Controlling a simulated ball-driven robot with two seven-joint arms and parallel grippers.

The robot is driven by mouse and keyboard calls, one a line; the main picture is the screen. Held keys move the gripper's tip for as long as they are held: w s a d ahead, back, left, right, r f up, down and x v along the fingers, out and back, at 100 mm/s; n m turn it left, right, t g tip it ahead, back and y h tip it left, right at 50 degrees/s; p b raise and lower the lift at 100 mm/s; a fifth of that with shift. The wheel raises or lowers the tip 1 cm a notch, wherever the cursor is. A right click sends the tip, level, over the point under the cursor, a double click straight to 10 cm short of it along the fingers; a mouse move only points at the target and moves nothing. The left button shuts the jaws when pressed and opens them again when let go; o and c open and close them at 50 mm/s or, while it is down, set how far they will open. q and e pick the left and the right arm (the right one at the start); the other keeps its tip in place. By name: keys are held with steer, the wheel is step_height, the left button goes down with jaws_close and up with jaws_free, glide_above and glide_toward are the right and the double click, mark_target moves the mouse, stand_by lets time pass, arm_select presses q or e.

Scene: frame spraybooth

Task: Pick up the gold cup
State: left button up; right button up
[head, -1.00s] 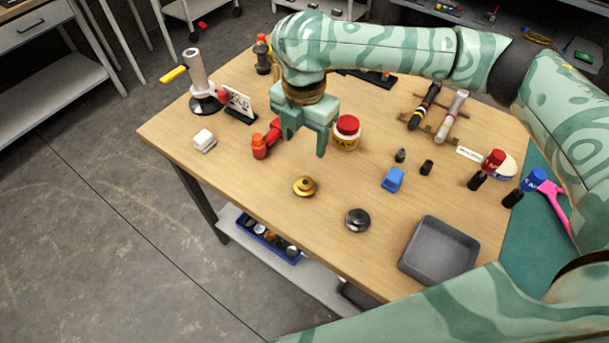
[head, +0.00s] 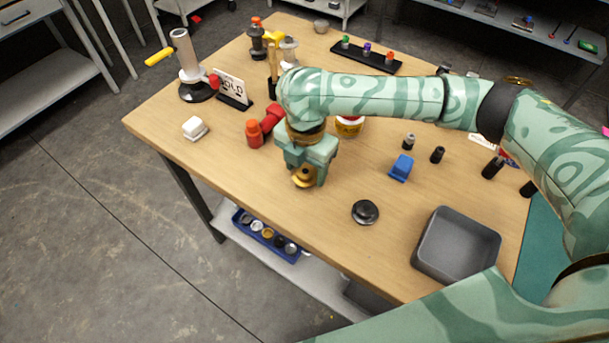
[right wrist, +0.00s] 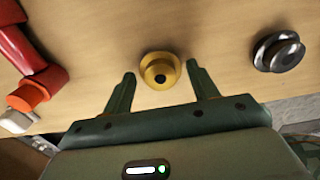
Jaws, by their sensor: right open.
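The gold cup (head: 304,176) is a small round gold piece with a dark hole in its centre, on the wooden table near its front edge. In the right wrist view the gold cup (right wrist: 160,71) shows between and slightly beyond the two fingertips. My right gripper (head: 304,181) is open and over the cup in the head view, hiding part of it. In the right wrist view the open jaws (right wrist: 161,82) have nothing held between them. I cannot tell the exact height of the fingers above the table. My left gripper is not in view.
A black round piece (head: 365,212) lies to the right of the cup, also in the right wrist view (right wrist: 278,52). A red fitting (head: 262,127) lies to the left. A grey tray (head: 457,246) stands at the right front; a blue block (head: 401,168) sits behind it.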

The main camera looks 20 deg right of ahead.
steer(key=shift+r, duration=0.1)
steer(key=shift+c, duration=0.3)
steer(key=c, duration=1)
